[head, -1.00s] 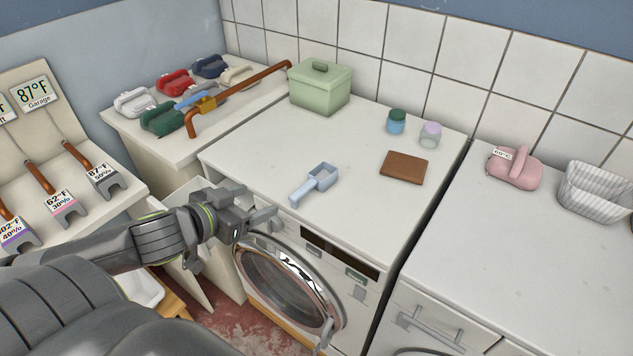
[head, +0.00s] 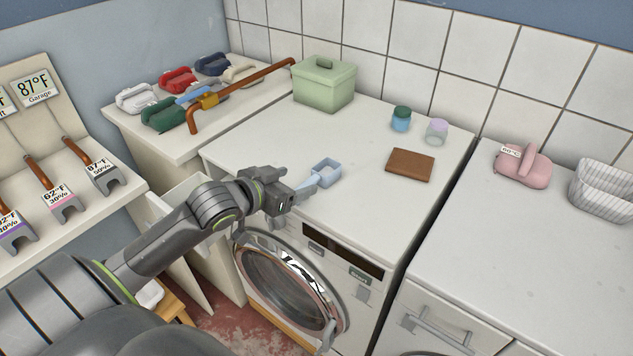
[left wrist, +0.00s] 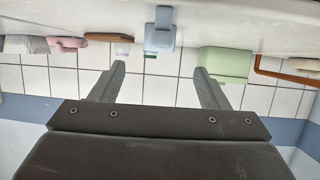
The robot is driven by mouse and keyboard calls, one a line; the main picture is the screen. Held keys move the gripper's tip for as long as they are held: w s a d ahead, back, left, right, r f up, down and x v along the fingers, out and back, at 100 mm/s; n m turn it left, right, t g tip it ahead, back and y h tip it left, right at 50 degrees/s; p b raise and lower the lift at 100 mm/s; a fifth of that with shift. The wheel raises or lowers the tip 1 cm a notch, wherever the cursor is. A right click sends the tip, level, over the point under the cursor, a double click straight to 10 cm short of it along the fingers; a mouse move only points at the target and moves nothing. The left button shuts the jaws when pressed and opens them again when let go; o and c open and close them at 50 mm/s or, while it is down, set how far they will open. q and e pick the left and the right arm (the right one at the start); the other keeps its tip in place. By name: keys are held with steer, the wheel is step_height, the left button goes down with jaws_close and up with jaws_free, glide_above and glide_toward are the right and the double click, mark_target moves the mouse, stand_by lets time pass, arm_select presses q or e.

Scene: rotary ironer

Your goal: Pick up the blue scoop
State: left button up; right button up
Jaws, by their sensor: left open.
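The blue scoop (head: 326,172) lies on the white top of the washing machine, near its front edge, with its cup away from me. My left gripper (head: 303,192) is at the handle end of the scoop and hides part of the handle in the head view. In the left wrist view, which is upside down, the scoop (left wrist: 160,38) lies ahead, in line with the gap between the two spread fingers of the left gripper (left wrist: 159,68). The left gripper is open and empty. My right gripper is not in view.
On the same top stand a green lidded box (head: 324,88), a blue jar (head: 401,120), a lilac-lidded jar (head: 436,132) and a brown flat block (head: 410,165). Around the scoop the top is clear.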

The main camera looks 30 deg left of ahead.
mark_target(314, 177)
arm_select(q)
steer(key=shift+p+x, duration=0.45)
steer(key=shift+x, duration=3.15)
steer(key=shift+s+f, duration=0.15)
steer(key=shift+f, duration=0.05)
steer(key=c, duration=1.1)
